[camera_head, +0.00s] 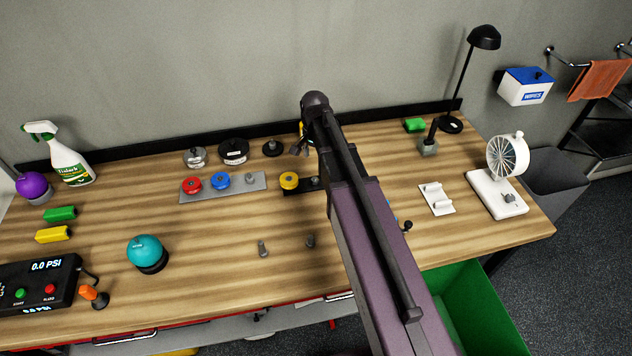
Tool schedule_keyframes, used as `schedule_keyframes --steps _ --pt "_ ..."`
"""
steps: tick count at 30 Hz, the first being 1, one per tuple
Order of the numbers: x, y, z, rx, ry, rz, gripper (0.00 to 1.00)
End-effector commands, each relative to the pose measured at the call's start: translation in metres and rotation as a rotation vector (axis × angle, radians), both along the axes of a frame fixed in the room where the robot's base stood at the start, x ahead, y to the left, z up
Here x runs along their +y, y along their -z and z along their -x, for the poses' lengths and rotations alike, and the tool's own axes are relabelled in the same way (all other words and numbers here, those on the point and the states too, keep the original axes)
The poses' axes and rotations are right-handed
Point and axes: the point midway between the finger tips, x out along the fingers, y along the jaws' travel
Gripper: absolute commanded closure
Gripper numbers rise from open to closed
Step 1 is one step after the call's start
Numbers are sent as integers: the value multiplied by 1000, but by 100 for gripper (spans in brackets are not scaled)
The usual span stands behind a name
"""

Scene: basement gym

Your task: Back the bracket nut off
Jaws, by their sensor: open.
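A grey plate (222,188) lies at the middle of the workbench with a red round knob-like piece (192,184), a blue one (221,181) and a bare grey stud. A dark plate (296,191) to its right bears a yellow round piece (289,181) and a small dark post; my arm hides its right part. I cannot tell which piece is the bracket nut. My gripper (301,149) is beyond the dark plate in the picture, mostly hidden by my arm. It is open, and no held thing shows. A small yellow part shows beside it.
A teal ball (146,252) and two small grey posts stand in front. Black discs (233,151) stand behind the plates. A spray bottle (60,155) is at left; a white fan (506,165) and lamp (470,75) are at right. The front middle bench is mostly clear.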

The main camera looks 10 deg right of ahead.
Motion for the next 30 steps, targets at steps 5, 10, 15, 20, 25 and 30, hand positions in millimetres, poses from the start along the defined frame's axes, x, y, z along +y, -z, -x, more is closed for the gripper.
schedule_keyframes --steps 5,10,15,20,25,30 --pt "0 18 0 0 0 0 31" --pt "0 31 0 0 1 0 31" --pt "-1 43 0 0 1 0 31" --pt "-1 55 0 0 1 0 31" --pt "-1 68 0 0 1 0 31" --pt "-1 81 0 0 2 0 31"
